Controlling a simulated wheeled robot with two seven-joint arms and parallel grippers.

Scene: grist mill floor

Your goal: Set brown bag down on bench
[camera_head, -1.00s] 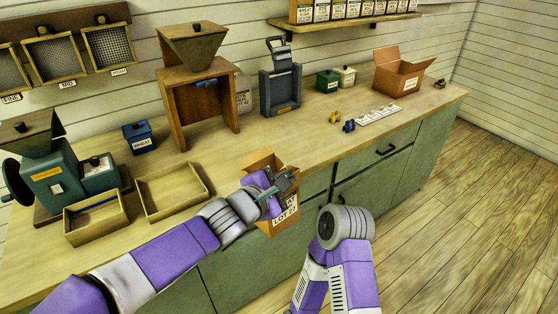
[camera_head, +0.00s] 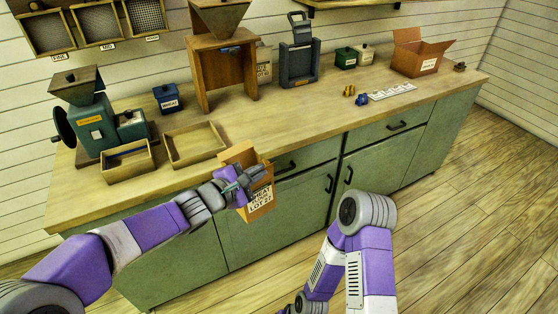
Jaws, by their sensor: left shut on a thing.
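The brown bag (camera_head: 260,199), with a white label reading wheat and a lot number, is upright with its top open, in front of the bench's front edge. My left gripper (camera_head: 243,180) is shut on it and covers part of its upper side. The bag's top overlaps the bench edge in the picture, and its lower part shows against the green cabinet front. The bench (camera_head: 290,122) has a pale wooden top. My right arm shows at the lower right, but its gripper cannot be made out.
An empty wooden tray (camera_head: 196,146) lies just behind the bag, beside another tray (camera_head: 128,163) and a green mill (camera_head: 91,120). A wooden hopper stand (camera_head: 223,65) is at the back. Small yellow and blue items (camera_head: 356,96) and an open carton (camera_head: 419,54) are farther right. The bench middle is clear.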

